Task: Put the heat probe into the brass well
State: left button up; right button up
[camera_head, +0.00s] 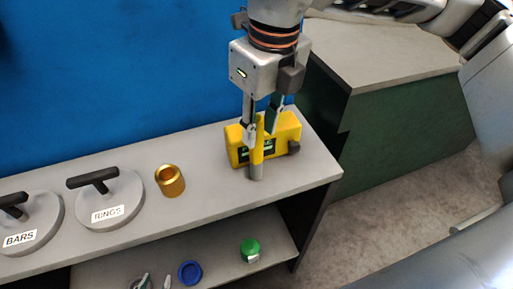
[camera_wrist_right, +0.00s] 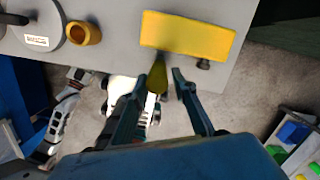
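The heat probe (camera_head: 257,150) stands upright in front of a yellow box, with a yellow handle and a grey metal lower end. In the right wrist view its handle (camera_wrist_right: 154,82) shows between the fingers. My right gripper (camera_head: 262,128) points down around the handle. Its fingers (camera_wrist_right: 163,78) look apart, with a gap between the handle and one finger. The brass well (camera_head: 170,181) is a short open-topped gold cylinder on the bench, left of the probe. It also shows at the upper left of the right wrist view (camera_wrist_right: 85,33). My left gripper is not seen.
The yellow box (camera_head: 287,130) with a dark display is right behind the probe. Round grey lids with black handles, labelled RINGS (camera_head: 108,198) and BARS (camera_head: 28,222), stand left of the well. The bench top between well and probe is clear. A lower shelf (camera_head: 225,265) holds small items.

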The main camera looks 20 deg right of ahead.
aim_at(256, 151)
jog(key=shift+w+a+f, duration=0.1)
jog(key=shift+w+f, duration=0.1)
jog(key=shift+f, duration=0.65)
jog(key=shift+w+a+f, duration=0.15)
jog(key=shift+w+f, duration=0.1)
jog(key=shift+f, duration=0.65)
jog(key=shift+w+a+f, duration=0.1)
jog(key=shift+w+f, duration=0.1)
jog(key=shift+f, duration=0.65)
grip_shut()
